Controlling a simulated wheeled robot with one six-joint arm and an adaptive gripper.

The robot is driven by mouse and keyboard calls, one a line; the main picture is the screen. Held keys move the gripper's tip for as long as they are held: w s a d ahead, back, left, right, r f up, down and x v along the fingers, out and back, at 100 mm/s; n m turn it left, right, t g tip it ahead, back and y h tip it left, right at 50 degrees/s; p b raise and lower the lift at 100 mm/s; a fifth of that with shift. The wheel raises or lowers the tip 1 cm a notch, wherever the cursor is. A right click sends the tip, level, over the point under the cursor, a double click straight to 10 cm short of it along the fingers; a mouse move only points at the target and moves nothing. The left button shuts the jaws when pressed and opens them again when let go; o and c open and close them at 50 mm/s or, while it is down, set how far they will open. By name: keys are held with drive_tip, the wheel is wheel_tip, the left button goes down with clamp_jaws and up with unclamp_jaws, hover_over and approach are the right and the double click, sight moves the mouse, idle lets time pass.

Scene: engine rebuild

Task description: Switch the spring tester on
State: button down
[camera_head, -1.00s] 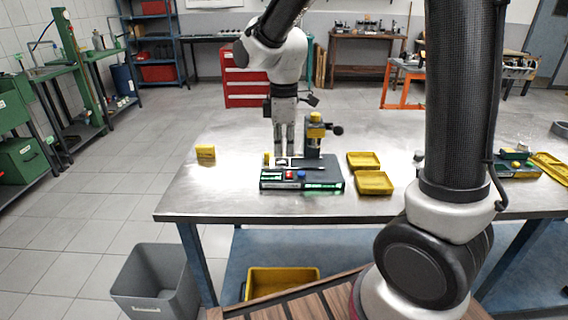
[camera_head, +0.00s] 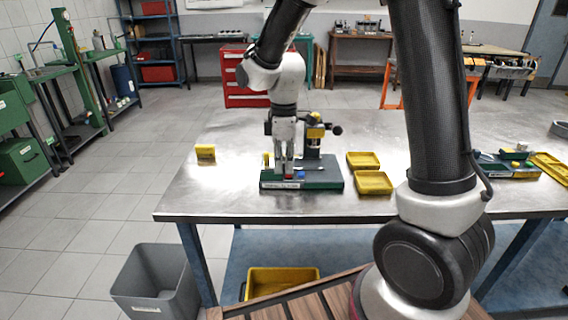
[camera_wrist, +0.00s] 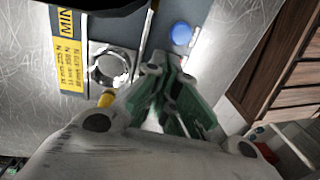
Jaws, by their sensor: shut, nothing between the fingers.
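The spring tester (camera_head: 325,178) stands on the metal table. It has a low green base, a dark upright column with a yellow top, and a side knob. A blue button (camera_head: 300,175) is on its front part; it also shows in the wrist view (camera_wrist: 181,34), beside my fingers. My gripper (camera_head: 284,176) is shut and empty, pointing down over the front left of the base.
A small yellow block (camera_head: 205,152) stands left of the tester. Two yellow trays (camera_head: 363,159) (camera_head: 374,182) lie close on its right. In the wrist view, a round metal plate (camera_wrist: 110,67) and a yellow printed label (camera_wrist: 70,50) are beside my fingers. The table's front left is clear.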

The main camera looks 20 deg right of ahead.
drive_tip(key=shift+s+f, duration=0.2)
drive_tip(key=shift+s, duration=0.15)
drive_tip(key=shift+s+a, duration=0.25)
drive_tip(key=shift+s, duration=0.4)
drive_tip(key=shift+w+r, duration=0.15)
drive_tip(key=shift+r, duration=0.35)
wheel_tip(320, 180, up, 13)
drive_tip(key=w, duration=0.3)
drive_tip(key=shift+d+r, duration=0.2)
drive_tip(key=shift+d, duration=0.2)
